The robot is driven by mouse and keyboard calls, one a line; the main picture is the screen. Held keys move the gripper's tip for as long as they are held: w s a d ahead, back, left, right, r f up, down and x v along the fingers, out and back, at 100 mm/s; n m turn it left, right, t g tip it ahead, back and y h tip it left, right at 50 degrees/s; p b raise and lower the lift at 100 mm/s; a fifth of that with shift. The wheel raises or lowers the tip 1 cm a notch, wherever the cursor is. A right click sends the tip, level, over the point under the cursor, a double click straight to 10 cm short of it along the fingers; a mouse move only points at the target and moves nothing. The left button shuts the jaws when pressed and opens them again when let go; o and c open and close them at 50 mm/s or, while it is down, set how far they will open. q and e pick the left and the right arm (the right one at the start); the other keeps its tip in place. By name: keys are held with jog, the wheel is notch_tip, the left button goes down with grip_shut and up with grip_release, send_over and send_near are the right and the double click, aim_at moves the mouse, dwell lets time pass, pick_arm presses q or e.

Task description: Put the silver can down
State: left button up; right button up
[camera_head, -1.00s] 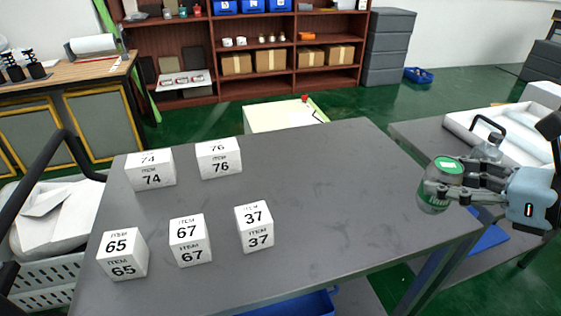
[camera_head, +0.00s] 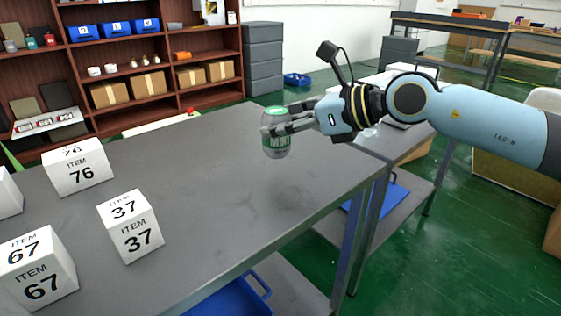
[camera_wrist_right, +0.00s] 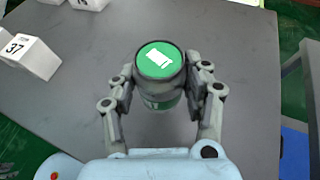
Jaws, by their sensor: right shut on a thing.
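The silver can (camera_head: 278,143) has a green top and a green band with white lettering. My right gripper (camera_head: 279,124) is shut on it, fingers on both sides, and holds it upright above the right part of the grey table (camera_head: 213,172). A soft shadow lies on the table below the can, so it looks a little above the surface. In the right wrist view the can's green lid (camera_wrist_right: 158,60) shows between the two fingers (camera_wrist_right: 160,95). My left gripper is not in view.
White numbered boxes stand on the table's left side: 37 (camera_head: 131,227), 76 (camera_head: 78,171) and 67 (camera_head: 38,269). Box 37 is nearest the can. The tabletop around the can is bare. A blue bin (camera_head: 232,299) sits below the table's front edge.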

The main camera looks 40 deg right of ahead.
aim_at(281, 144)
notch_tip(281, 144, down, 4)
jog(key=shift+w+f+b, duration=0.1)
jog(key=shift+b, duration=0.9)
jog(key=o, duration=1.3)
